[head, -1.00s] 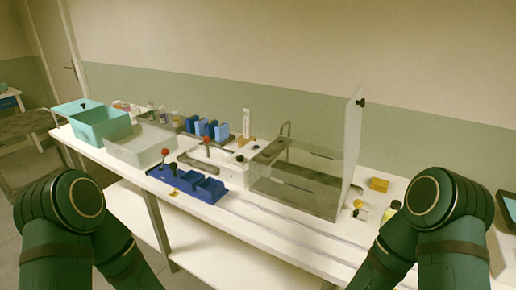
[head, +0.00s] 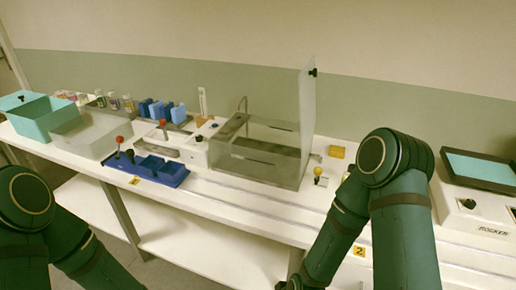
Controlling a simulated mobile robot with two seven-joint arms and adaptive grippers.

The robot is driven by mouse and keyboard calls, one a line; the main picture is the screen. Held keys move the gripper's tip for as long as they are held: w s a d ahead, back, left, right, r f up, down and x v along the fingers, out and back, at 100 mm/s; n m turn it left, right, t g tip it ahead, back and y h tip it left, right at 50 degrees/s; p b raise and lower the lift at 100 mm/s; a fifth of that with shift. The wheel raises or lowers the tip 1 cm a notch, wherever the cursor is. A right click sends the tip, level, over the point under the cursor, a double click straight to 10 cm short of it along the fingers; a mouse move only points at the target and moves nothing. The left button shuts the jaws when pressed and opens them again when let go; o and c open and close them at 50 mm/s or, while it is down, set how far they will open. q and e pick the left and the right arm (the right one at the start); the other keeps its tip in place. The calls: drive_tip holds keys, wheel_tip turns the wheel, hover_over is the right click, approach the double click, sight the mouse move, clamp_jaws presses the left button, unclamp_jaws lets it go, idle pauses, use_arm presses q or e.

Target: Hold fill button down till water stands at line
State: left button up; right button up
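A clear open tank (head: 262,170) stands on the bench at the centre, with a thin tap (head: 242,104) at its back left. I cannot make out a water line or water level in it. A white unit (head: 196,150) adjoins the tank's left side and bears a dark knob (head: 198,138) and a small blue spot (head: 214,125). I cannot tell which of these is the fill button. Both my arms show at the bottom of the head view, bent and clear of the tank. Their gripper fingers are not visible.
A tall clear panel (head: 308,115) stands at the tank's right end. A blue tray (head: 160,170) and red-topped levers (head: 163,123) are left of the tank. A white ROCKER machine (head: 480,212) stands right. The bench front is mostly clear.

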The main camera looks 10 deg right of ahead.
clamp_jaws()
idle(0.5)
idle(0.8)
use_arm(q)
drive_tip(key=shift+c, duration=1.3)
